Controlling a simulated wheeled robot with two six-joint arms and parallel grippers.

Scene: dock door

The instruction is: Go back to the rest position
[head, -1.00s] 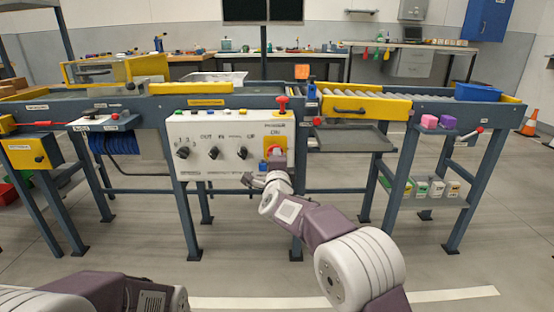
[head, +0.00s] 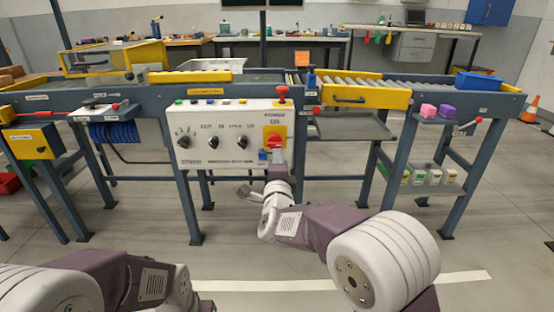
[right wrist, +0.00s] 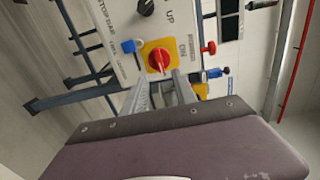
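A white control panel (head: 220,159) with black knobs hangs on the front of the conveyor frame. At its right a red rotary switch (head: 275,141) sits on a yellow plate, beneath a red mushroom button (head: 282,92). My right gripper (head: 279,166) is just below the switch and hides the panel's lower right corner. In the right wrist view its two fingers (right wrist: 162,80) stand apart with nothing between them, and the red switch (right wrist: 158,60) shows beyond their tips. My left arm lies at the bottom left of the head view; its gripper is out of frame.
A roller conveyor with a yellow gate (head: 365,96) and a dark tray (head: 352,126) is right of the panel. A blue bin (head: 479,81) and pink and purple blocks (head: 428,111) are further right. Open floor lies in front.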

